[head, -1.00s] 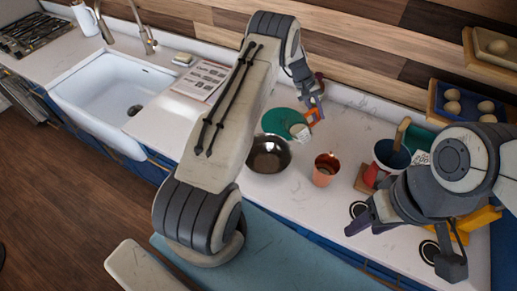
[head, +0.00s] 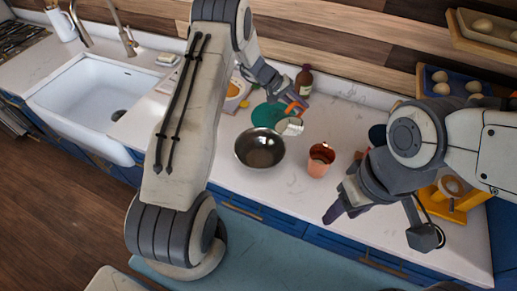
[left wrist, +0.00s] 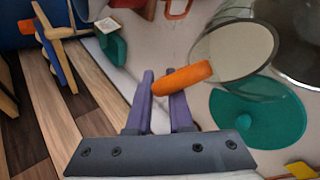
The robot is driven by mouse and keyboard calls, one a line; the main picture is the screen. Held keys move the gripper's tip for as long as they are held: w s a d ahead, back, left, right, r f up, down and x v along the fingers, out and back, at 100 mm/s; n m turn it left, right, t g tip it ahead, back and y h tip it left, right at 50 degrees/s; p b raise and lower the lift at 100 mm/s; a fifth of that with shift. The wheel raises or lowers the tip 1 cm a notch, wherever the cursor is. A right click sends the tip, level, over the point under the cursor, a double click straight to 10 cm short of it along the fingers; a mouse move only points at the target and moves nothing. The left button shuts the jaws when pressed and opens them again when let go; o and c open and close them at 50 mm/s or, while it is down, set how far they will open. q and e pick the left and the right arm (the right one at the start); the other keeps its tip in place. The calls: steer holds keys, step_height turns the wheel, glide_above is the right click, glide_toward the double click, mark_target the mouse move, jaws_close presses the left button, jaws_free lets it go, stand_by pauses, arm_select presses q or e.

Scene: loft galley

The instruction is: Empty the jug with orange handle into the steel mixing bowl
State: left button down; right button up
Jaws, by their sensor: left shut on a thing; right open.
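The jug (head: 289,127) has a pale, partly see-through body and an orange handle (left wrist: 188,75). It is at the steel mixing bowl's upper right in the head view. My left gripper (head: 294,106) is shut on the handle; its purple fingers (left wrist: 160,95) straddle it in the left wrist view. The steel mixing bowl (head: 259,149) stands on the counter, and part of it shows in the left wrist view (left wrist: 300,45). The jug's mouth lies close to the bowl's rim; its contents and exact tilt are unclear. My right gripper (head: 377,224) is open and empty over the counter's right part.
A copper cup (head: 320,161) stands right of the bowl. A teal round thing (head: 268,113) lies behind the jug, with a brown bottle (head: 303,80) beyond. A yellow stand (head: 447,205) is by my right arm. The sink (head: 88,92) is at the left; the counter's front middle is clear.

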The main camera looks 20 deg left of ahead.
arm_select(q)
steer(key=shift+s+a+r+t+h+b, duration=0.1)
steer(key=shift+s+a+t+h+b, duration=0.2)
steer(key=shift+a+t+h+b, duration=0.35)
arm_select(e)
steer(key=shift+a+f, duration=0.3)
steer(key=shift+f, duration=0.65)
arm_select(q)
steer(key=shift+s+d+b, duration=0.15)
steer(key=shift+d+b, duration=0.05)
steer(key=shift+b, duration=0.2)
arm_select(e)
steer(key=shift+s+f, duration=0.1)
steer(key=shift+f, duration=0.15)
arm_select(q)
steer(key=shift+s+a, duration=0.1)
steer(key=shift+a, duration=0.1)
steer(key=shift+m, duration=0.3)
arm_select(e)
steer(key=shift+a+f, duration=0.15)
steer(key=shift+f, duration=0.05)
arm_select(q)
steer(key=shift+s+d+t, duration=0.1)
steer(key=shift+t, duration=0.15)
steer(key=shift+s+a+h+b, duration=0.1)
steer(key=shift+a+h+b, duration=0.15)
steer(key=shift+b, duration=0.2)
arm_select(e)
steer(key=shift+f, duration=0.25)
